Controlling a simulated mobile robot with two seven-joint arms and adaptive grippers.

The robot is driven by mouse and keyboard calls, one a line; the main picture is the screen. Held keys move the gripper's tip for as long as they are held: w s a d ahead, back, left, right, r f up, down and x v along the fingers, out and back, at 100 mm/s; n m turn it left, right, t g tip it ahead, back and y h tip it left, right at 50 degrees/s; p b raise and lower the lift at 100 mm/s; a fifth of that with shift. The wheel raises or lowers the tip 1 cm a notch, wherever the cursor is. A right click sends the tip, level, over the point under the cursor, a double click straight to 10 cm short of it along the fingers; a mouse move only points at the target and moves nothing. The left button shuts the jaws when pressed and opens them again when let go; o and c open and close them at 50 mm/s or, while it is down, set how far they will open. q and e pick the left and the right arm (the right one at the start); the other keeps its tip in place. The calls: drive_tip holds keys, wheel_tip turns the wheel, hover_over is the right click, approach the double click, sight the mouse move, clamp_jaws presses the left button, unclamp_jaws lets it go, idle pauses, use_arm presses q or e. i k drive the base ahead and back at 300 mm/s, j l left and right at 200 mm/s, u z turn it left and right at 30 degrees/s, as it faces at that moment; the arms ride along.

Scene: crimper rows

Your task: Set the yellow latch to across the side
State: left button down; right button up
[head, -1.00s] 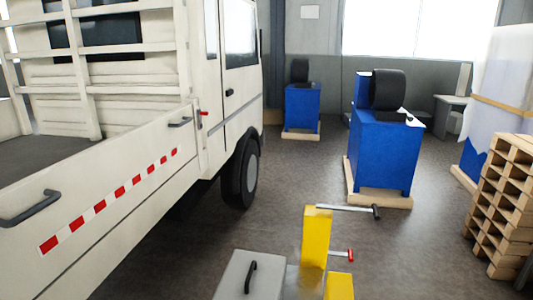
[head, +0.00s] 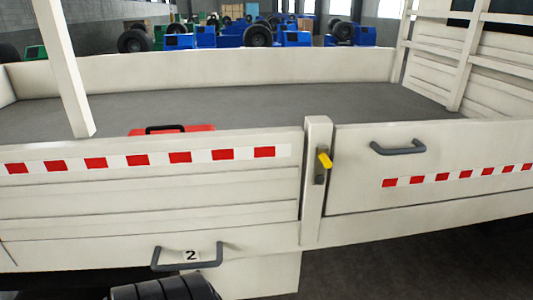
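The yellow latch (head: 324,160) is a short yellow lever on a dark plate, fixed to the white post (head: 313,216) between two side panels of the truck. Its handle points outward from the plate and slants a little down to the right; its exact setting is hard to tell at this size. The left side panel (head: 150,187) and the right side panel (head: 430,192) both stand upright against the post. Neither of my grippers is in view.
A grey handle (head: 398,148) is on the right panel. A red case (head: 172,129) stands in the truck bed (head: 260,105). A black ribbed object (head: 165,289) is at the bottom. Dark floor (head: 420,265) shows lower right.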

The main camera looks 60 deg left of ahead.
sight(323, 171)
drive_tip(key=u, duration=1.5)
